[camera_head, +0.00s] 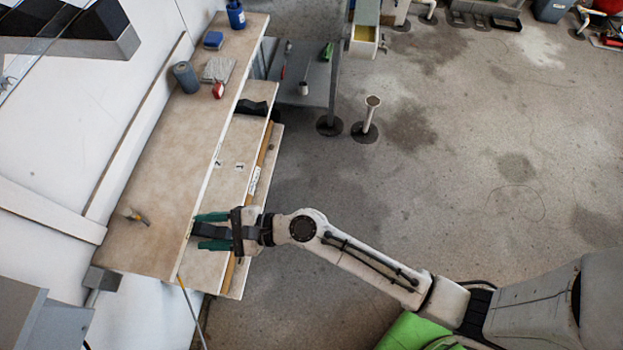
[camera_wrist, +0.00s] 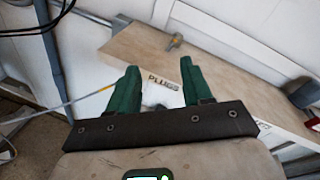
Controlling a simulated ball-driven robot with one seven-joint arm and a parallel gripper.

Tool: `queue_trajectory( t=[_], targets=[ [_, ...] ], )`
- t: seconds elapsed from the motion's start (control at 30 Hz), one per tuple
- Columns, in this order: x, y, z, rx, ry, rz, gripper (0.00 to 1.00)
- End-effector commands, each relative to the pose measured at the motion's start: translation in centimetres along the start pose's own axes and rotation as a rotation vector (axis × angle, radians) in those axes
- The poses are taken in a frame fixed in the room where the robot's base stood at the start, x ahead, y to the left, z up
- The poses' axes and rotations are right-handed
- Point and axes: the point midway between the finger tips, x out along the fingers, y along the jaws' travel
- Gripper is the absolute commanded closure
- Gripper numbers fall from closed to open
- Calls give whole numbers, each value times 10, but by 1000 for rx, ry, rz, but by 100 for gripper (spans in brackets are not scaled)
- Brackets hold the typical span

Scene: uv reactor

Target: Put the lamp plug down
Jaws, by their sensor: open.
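My gripper (camera_head: 199,231) is open, its two green fingers apart, at the front edge of the wooden shelving on the left. In the wrist view the fingers (camera_wrist: 158,65) stand either side of a "PLUGS" label (camera_wrist: 163,82) on the upper shelf's front edge. A pale patch with a small dark spot shows between them below the label. I cannot tell whether it is the lamp plug or bare shelf. A thin cord (camera_head: 190,302) rises from below to the shelving's near end. In the wrist view the cord (camera_wrist: 70,101) runs behind the left finger.
The upper shelf (camera_head: 152,178) holds a small yellow-and-grey item (camera_head: 135,216), a grey cylinder (camera_head: 186,77), a red tape roll (camera_head: 218,90) and a blue bottle (camera_head: 236,15). Lower shelves (camera_head: 208,270) jut out under my gripper. The floor to the right is mostly clear.

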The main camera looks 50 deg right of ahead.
Motion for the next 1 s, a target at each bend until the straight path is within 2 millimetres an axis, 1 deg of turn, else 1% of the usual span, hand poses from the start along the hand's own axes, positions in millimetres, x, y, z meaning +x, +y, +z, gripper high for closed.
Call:
queue_trajectory(
  t=[0.03,0.07,0.1,0.17,0.2,0.27,0.3,0.37,0.4,0.47,0.5,0.6,0.7,0.77,0.83,1.0],
  targets=[
    [-14,4,-4,-182,29,72,51],
    [-24,7,-7,-305,50,128,51],
    [-37,11,-14,-467,78,206,51],
    [-62,16,-26,-694,123,334,51],
    [-79,18,-34,-835,152,427,51],
    [-111,18,-48,-1028,196,580,51],
    [-134,18,-56,-1141,223,690,51],
    [-170,15,-66,-1283,259,860,51],
    [-195,13,-71,-1355,276,973,51],
    [-230,9,-74,-1434,295,1135,51],
    [-252,7,-75,-1467,301,1233,51],
    [-295,2,-71,-1505,304,1425,51],
    [-320,0,-66,-1509,299,1536,51],
    [-327,0,-65,-1509,294,1569,51],
    [-330,0,-64,-1509,293,1582,51],
    [-329,0,-64,-1510,292,1581,51]
  ],
)
